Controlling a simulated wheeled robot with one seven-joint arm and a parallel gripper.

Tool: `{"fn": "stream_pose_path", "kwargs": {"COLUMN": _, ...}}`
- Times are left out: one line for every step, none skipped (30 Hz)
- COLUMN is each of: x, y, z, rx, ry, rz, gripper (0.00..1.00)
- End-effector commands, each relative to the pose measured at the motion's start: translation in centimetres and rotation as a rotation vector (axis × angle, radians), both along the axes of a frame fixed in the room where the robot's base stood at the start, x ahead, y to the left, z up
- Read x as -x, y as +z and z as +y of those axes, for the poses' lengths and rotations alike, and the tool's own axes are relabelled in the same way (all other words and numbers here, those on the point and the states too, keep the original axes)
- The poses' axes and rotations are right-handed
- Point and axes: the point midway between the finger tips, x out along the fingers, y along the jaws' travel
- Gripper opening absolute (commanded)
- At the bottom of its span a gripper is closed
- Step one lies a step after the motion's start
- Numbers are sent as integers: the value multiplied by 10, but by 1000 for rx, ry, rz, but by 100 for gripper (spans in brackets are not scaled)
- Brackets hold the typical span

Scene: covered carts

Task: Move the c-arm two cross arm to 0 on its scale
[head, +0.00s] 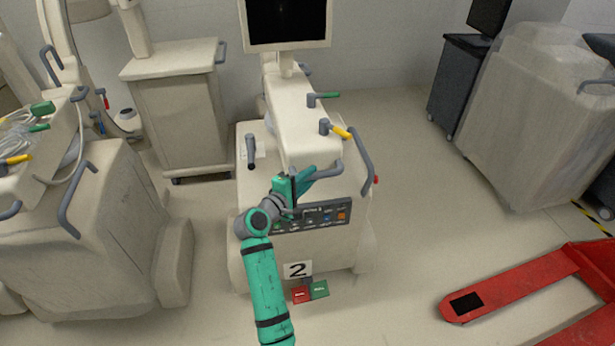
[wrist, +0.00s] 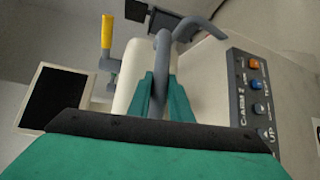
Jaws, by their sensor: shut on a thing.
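C-arm two is the cream cart (head: 345,240) with a "2" plate (head: 298,270) low on its front. Its cross arm (head: 290,110) is the long cream beam on top, running from the monitor post toward me. My gripper (head: 296,184) is at the near end of the beam, above the control panel. In the wrist view my gripper (wrist: 162,100) has its teal fingers on both sides of a grey bar handle (wrist: 162,50) and is shut on it. The beam (wrist: 130,80) shows behind the handle. I cannot read a scale or a pointer in either view.
The control panel (head: 318,216) is below my gripper. Yellow (head: 341,132) and green (head: 324,96) levers stick out from the beam. Another cream cart (head: 110,220) stands left. A red pallet jack (head: 510,285) lies right.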

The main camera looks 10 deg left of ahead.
Motion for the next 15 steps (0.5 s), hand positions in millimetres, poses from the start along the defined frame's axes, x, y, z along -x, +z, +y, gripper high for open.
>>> {"fn": "stream_pose_path", "kwargs": {"x": -2, "y": -4, "z": -5, "rx": -3, "ry": -7, "rz": 8, "gripper": 0}}
{"fn": "stream_pose_path", "kwargs": {"x": -2, "y": -4, "z": -6, "rx": -2, "ry": -9, "rz": 7, "gripper": 0}}
{"fn": "stream_pose_path", "kwargs": {"x": -2, "y": -4, "z": -8, "rx": -2, "ry": -11, "rz": 8, "gripper": 0}}
{"fn": "stream_pose_path", "kwargs": {"x": -3, "y": -4, "z": -9, "rx": -2, "ry": -13, "rz": 8, "gripper": 0}}
{"fn": "stream_pose_path", "kwargs": {"x": -3, "y": -4, "z": -11, "rx": -3, "ry": -15, "rz": 8, "gripper": 26}}
{"fn": "stream_pose_path", "kwargs": {"x": -3, "y": -3, "z": -11, "rx": -2, "ry": -17, "rz": 7, "gripper": 35}}
{"fn": "stream_pose_path", "kwargs": {"x": -3, "y": -3, "z": -12, "rx": -2, "ry": -17, "rz": 6, "gripper": 37}}
{"fn": "stream_pose_path", "kwargs": {"x": -3, "y": -3, "z": -11, "rx": -2, "ry": -17, "rz": 5, "gripper": 37}}
{"fn": "stream_pose_path", "kwargs": {"x": -3, "y": -2, "z": -11, "rx": -1, "ry": -16, "rz": 5, "gripper": 37}}
{"fn": "stream_pose_path", "kwargs": {"x": -3, "y": -2, "z": -10, "rx": -1, "ry": -16, "rz": 5, "gripper": 37}}
{"fn": "stream_pose_path", "kwargs": {"x": -3, "y": -1, "z": -10, "rx": -1, "ry": -15, "rz": 4, "gripper": 37}}
{"fn": "stream_pose_path", "kwargs": {"x": -3, "y": -1, "z": -10, "rx": -1, "ry": -15, "rz": 4, "gripper": 37}}
{"fn": "stream_pose_path", "kwargs": {"x": -3, "y": -1, "z": -10, "rx": -1, "ry": -15, "rz": 3, "gripper": 37}}
{"fn": "stream_pose_path", "kwargs": {"x": -3, "y": -1, "z": -10, "rx": -1, "ry": -15, "rz": 3, "gripper": 37}}
{"fn": "stream_pose_path", "kwargs": {"x": -2, "y": 0, "z": -9, "rx": -1, "ry": -15, "rz": 3, "gripper": 37}}
